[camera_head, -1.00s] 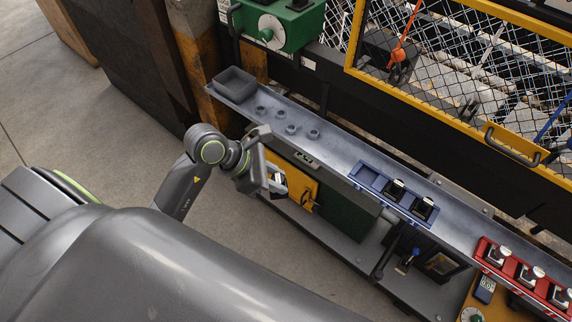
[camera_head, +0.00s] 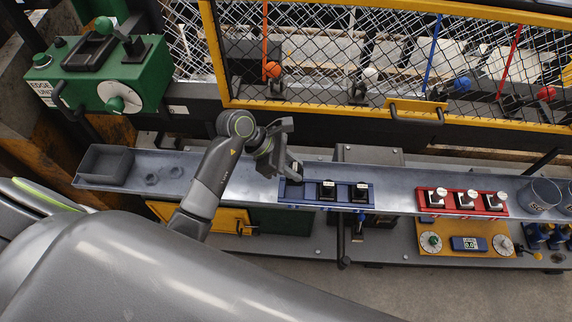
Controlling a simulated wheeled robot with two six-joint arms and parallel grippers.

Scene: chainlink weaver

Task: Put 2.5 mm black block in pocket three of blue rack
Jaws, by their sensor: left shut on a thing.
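The blue rack (camera_head: 343,205) lies on the grey shelf in the head view. Black blocks with pale labels stand in its middle pocket (camera_head: 327,190) and right pocket (camera_head: 360,191). My left gripper (camera_head: 292,173) is over the rack's left end, shut on a black block (camera_head: 293,183). The block is at the left pocket; I cannot tell whether it sits inside or just above it, as the gripper hides part of it. My right gripper is not in view.
A grey tray (camera_head: 104,165) and nuts (camera_head: 151,178) lie at the left. Cups (camera_head: 541,195) stand at the far right. A yellow-framed mesh guard (camera_head: 330,108) rises behind.

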